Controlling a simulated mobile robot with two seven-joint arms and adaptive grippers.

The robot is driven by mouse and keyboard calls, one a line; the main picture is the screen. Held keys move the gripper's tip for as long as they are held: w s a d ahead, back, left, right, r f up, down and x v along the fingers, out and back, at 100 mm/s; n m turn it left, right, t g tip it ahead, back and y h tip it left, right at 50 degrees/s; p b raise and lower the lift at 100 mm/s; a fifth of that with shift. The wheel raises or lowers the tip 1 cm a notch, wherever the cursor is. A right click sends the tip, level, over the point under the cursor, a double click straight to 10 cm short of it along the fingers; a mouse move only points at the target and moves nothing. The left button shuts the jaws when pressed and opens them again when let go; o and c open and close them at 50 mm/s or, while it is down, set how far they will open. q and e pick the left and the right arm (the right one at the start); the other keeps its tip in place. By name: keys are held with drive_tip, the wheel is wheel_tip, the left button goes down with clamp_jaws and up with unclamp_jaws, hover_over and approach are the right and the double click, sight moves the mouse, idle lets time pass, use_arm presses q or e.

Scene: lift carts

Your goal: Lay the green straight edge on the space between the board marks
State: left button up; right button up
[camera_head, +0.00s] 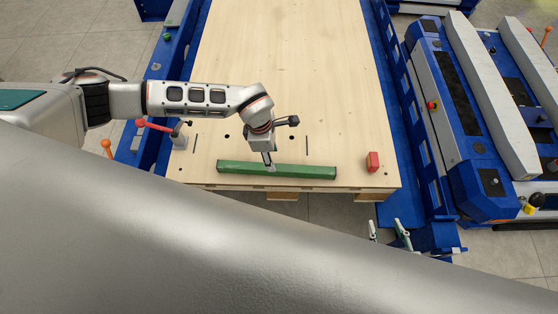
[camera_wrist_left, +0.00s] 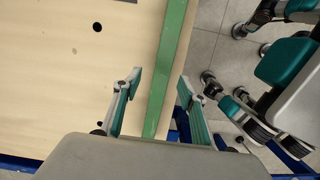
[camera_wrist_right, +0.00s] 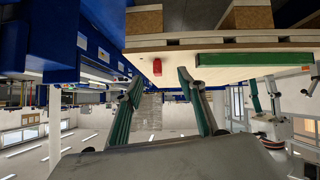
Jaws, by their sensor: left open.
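The green straight edge (camera_head: 310,172) lies along the near edge of the wooden board (camera_head: 290,70); it also shows in the left wrist view (camera_wrist_left: 170,60). Two short dark marks, a left mark (camera_head: 195,142) and a right mark (camera_head: 307,146), lie farther in on the board. My left gripper (camera_head: 268,164) is at the middle of the straight edge. In the left wrist view its open fingers (camera_wrist_left: 160,82) are on either side of the bar, with visible gaps. My right gripper (camera_head: 387,228) is open and empty off the board's near right corner; its spread fingers (camera_wrist_right: 160,76) show in the right wrist view.
A red block (camera_head: 373,162) sits near the board's right corner. A red-handled clamp (camera_head: 155,126) stands at the left edge. Blue cart rails (camera_head: 405,110) flank the board, and another blue cart (camera_head: 455,120) stands to the right. The board's far part is clear.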

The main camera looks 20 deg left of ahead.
use_arm(q)
drive_tip(key=shift+s+d+f, duration=0.15)
drive_tip(key=shift+d+f, duration=0.05)
drive_tip(key=shift+f, duration=0.45)
drive_tip(key=shift+s+d+f, duration=0.1)
drive_tip(key=shift+d+f, duration=0.05)
drive_tip(key=shift+f, duration=0.45)
drive_tip(key=f, duration=0.1)
drive_tip(key=f+b, duration=0.1)
drive_tip(key=f, duration=0.2)
drive_tip(key=shift+d+f+b, duration=0.15)
drive_tip(key=shift+d+b, duration=0.2)
drive_tip(key=shift+d, duration=0.05)
drive_tip(key=shift+f, duration=0.25)
drive_tip(key=shift+w+r, duration=0.1)
drive_tip(key=shift+w, duration=0.05)
clamp_jaws()
use_arm(e)
drive_tip(key=shift+s+d+f, duration=0.1)
drive_tip(key=shift+s+f, duration=0.15)
drive_tip(key=shift+f, duration=0.2)
drive_tip(key=shift+s+d+f, duration=0.1)
drive_tip(key=shift+s+f, duration=0.1)
drive_tip(key=shift+f, duration=0.25)
